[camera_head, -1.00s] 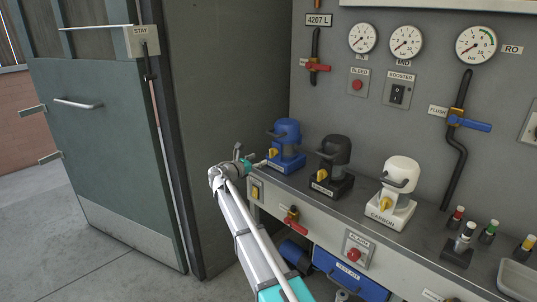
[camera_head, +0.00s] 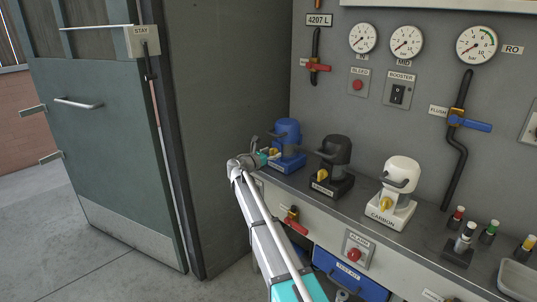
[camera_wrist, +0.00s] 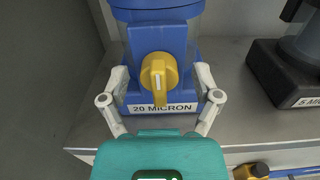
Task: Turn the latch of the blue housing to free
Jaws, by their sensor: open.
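The blue housing (camera_head: 287,142) stands at the left end of the counter. In the wrist view its blue base (camera_wrist: 193,58) carries a label reading 20 MICRON. Its yellow latch (camera_wrist: 158,72) faces me, with the grip of the knob pointing down. My gripper (camera_wrist: 160,84) is open, with one finger on each side of the latch and a gap to it on both sides. In the head view the latch (camera_head: 274,153) shows just beyond my gripper (camera_head: 270,156).
A black housing (camera_head: 334,163) and a white housing labelled CARBON (camera_head: 397,190) stand to the right on the same counter. A red-handled valve (camera_head: 296,226) and an alarm button (camera_head: 354,254) sit on the front below. The grey cabinet wall (camera_head: 225,120) is close on the left.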

